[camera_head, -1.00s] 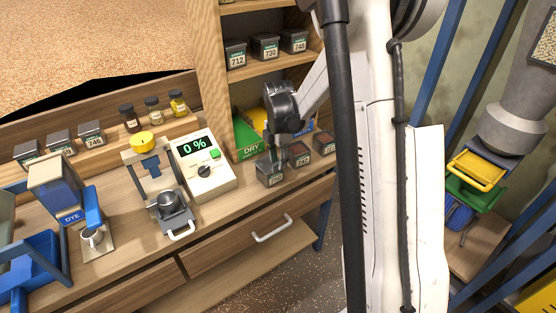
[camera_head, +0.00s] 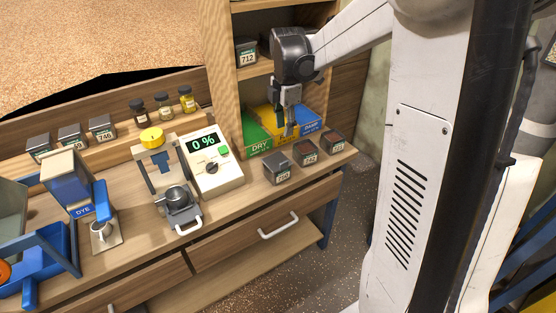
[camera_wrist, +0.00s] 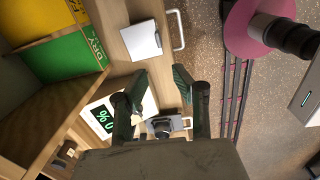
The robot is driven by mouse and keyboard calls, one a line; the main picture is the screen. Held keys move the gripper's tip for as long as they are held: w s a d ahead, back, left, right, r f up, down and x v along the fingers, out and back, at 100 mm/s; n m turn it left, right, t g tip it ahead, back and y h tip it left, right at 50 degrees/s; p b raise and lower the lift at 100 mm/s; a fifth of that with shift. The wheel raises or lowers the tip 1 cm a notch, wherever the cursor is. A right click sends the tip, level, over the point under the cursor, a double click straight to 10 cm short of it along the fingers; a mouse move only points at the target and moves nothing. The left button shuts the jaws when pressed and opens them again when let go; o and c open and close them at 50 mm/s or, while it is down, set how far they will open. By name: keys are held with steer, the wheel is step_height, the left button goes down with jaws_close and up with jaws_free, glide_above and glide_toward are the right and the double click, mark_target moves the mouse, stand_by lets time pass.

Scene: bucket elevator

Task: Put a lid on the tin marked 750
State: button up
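Three small dark tins stand in a row at the right end of the bench. The nearest tin (camera_head: 277,174) has a grey, closed-looking top; its label is too small to read surely. The middle tin (camera_head: 305,155) and the far tin (camera_head: 332,143) show reddish contents and look open. My gripper (camera_head: 289,132) hangs above and behind the row, apart from the tins. In the wrist view its fingers (camera_wrist: 162,88) are spread with nothing between them. A pale square top (camera_wrist: 141,40) lies beyond the fingertips there, beside a drawer handle.
Bins marked DRY (camera_head: 258,143) and another label stand behind the tins. A meter reading 0 % (camera_head: 212,165) and a clamp-like press (camera_head: 178,200) stand to the left. Lidded tins (camera_head: 100,130) line a ledge; a shelf tin (camera_head: 247,55) reads 712.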

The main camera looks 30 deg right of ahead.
steer(key=s+a+r+m+t, duration=0.3)
steer(key=s+a+r+m, duration=0.45)
steer(key=s+a, duration=0.2)
steer(key=s+a+f+m+t, duration=0.1)
steer(key=s+a+m+t, duration=0.2)
steer(key=s+a+m, duration=0.3)
steer(key=s+m, duration=0.4)
steer(key=s, duration=0.4)
steer(key=shift+a+f+t, duration=0.3)
steer(key=shift+a, duration=0.05)
steer(key=shift+m, duration=0.25)
steer(key=shift+f+b, duration=0.5)
steer(key=shift+b, duration=0.05)
